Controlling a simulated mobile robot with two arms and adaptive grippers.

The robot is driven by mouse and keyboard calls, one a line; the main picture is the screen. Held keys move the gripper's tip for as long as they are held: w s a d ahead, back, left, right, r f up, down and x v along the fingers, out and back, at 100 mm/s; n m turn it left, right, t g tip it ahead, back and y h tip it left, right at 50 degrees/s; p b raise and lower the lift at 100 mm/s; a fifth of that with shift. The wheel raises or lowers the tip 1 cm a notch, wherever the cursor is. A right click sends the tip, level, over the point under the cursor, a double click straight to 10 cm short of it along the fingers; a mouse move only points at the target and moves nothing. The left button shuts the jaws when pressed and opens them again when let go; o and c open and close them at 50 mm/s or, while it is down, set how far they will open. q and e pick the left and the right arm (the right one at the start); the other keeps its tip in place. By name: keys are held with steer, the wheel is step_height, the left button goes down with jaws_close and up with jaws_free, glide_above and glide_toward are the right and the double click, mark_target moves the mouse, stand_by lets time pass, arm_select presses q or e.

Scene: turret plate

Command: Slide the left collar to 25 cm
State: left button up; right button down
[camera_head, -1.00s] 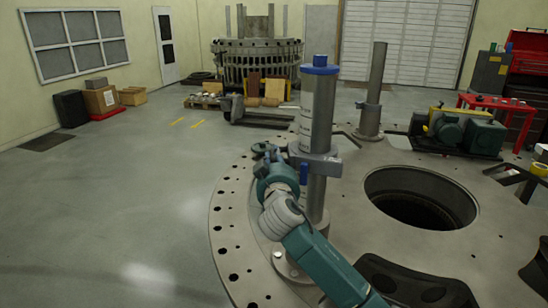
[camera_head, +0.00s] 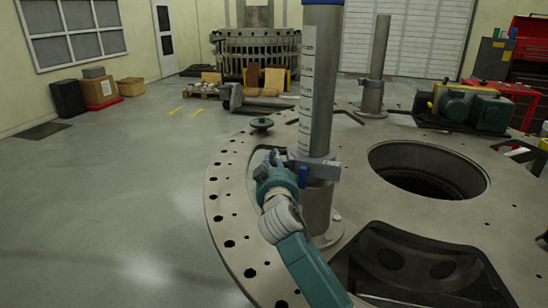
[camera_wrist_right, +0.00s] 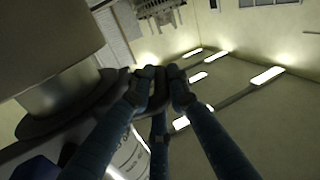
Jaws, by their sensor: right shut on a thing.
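The left collar (camera_head: 318,168), a grey metal ring with a blue lever (camera_head: 303,176), sits around the near upright post (camera_head: 322,70), low above the plate. White scale labels (camera_head: 308,50) run down the post above it; I cannot read their figures. My right gripper (camera_head: 274,160) is at the collar's left side. In the right wrist view its fingers (camera_wrist_right: 157,88) are closed together on a dark part of the collar (camera_wrist_right: 110,98), beside the post. My left gripper is not in view.
The post stands on a round turret plate (camera_head: 228,215) with rim holes. A second post (camera_head: 378,60) with its own collar (camera_head: 370,92) stands farther back. A large round opening (camera_head: 425,170) lies right of the near post. Green motors (camera_head: 475,105) stand behind.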

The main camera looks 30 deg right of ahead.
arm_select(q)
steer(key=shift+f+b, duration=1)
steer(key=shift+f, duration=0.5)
arm_select(e)
steer(key=shift+a+f, duration=0.1)
steer(key=shift+f, duration=2)
steer(key=c, duration=1.7)
jaws_free()
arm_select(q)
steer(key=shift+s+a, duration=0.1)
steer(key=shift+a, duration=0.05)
arm_select(e)
steer(key=v, duration=1.2)
steer(key=shift+a, duration=0.1)
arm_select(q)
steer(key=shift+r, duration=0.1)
arm_select(e)
steer(key=shift+r, duration=0.25)
